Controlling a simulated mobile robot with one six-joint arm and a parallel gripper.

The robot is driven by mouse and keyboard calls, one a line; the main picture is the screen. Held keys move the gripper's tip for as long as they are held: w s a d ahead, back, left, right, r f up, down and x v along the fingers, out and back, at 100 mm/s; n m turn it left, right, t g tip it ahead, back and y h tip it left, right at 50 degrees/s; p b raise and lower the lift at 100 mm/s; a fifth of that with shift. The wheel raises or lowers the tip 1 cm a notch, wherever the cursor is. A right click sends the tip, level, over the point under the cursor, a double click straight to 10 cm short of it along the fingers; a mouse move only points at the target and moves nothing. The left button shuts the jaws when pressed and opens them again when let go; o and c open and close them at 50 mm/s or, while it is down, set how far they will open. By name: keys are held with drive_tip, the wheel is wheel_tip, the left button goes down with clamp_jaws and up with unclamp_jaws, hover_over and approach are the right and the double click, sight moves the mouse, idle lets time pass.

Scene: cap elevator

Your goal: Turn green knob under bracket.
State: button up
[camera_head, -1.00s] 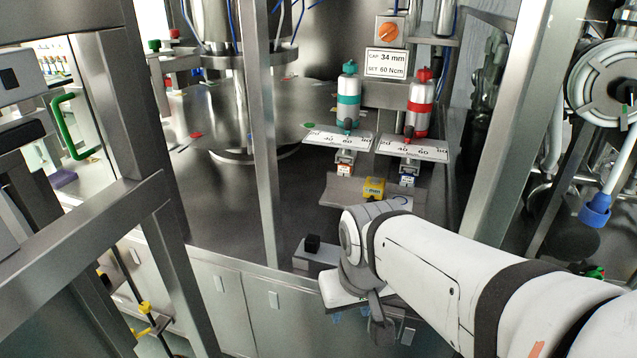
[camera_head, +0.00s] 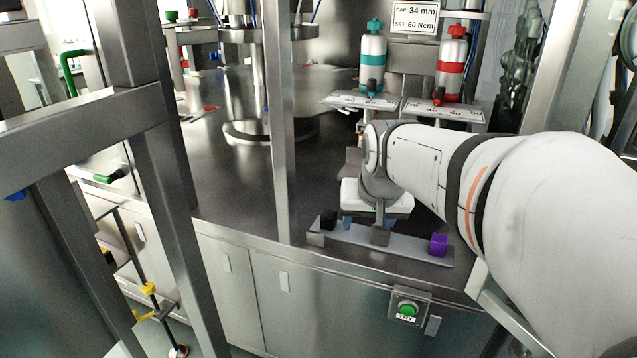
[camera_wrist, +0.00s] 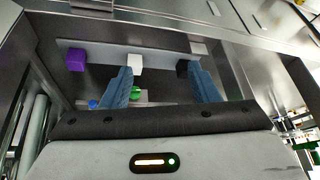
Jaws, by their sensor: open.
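My gripper (camera_head: 374,220) is over a metal strip (camera_head: 348,242) at the counter's front edge, with its blue fingers pointing down. In the wrist view my gripper (camera_wrist: 160,72) is open, with nothing seen held between its fingers. A small green part (camera_wrist: 137,93) shows beside the left finger, partly hidden by it. I cannot tell whether this is the green knob. A teal-green knob (camera_head: 375,26) tops a teal and white cylinder (camera_head: 373,62), which stands above a scale plate (camera_head: 362,101). The space under that plate is largely hidden by my arm.
The strip carries a black block (camera_head: 328,219) and a purple block (camera_head: 438,244). A red-topped cylinder (camera_head: 451,66) stands right of the teal one. A green button (camera_head: 407,309) is on the cabinet front. A metal post (camera_head: 280,130) rises left of my gripper.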

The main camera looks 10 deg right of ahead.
drive_tip(key=w+d+f+m+t+b, duration=0.1)
drive_tip(key=w+d+f+b, duration=0.1)
drive_tip(key=w+d+b, duration=0.2)
drive_tip(key=w+d+f+m+t+h+b, duration=0.1)
drive_tip(key=w+d+f+m+b, duration=0.1)
drive_tip(key=w+b, duration=0.4)
drive_tip(key=w+d+f+m+t+h+b, duration=0.1)
drive_tip(key=w+d+f+b, duration=0.2)
drive_tip(key=w+d+b, duration=0.2)
drive_tip(key=shift+w+d+f+m+b, duration=0.15)
drive_tip(key=shift+w+d+m+b, duration=0.35)
drive_tip(key=shift+b, duration=0.95)
drive_tip(key=shift+w+d+t+b, duration=0.3)
drive_tip(key=shift+w+b, duration=0.1)
drive_tip(key=shift+w, duration=0.15)
drive_tip(key=b+x, duration=0.2)
drive_tip(key=x, duration=0.5)
drive_tip(key=shift+w+d, duration=0.1)
drive_tip(key=shift+w, duration=0.1)
drive_tip(key=shift+c, duration=0.4)
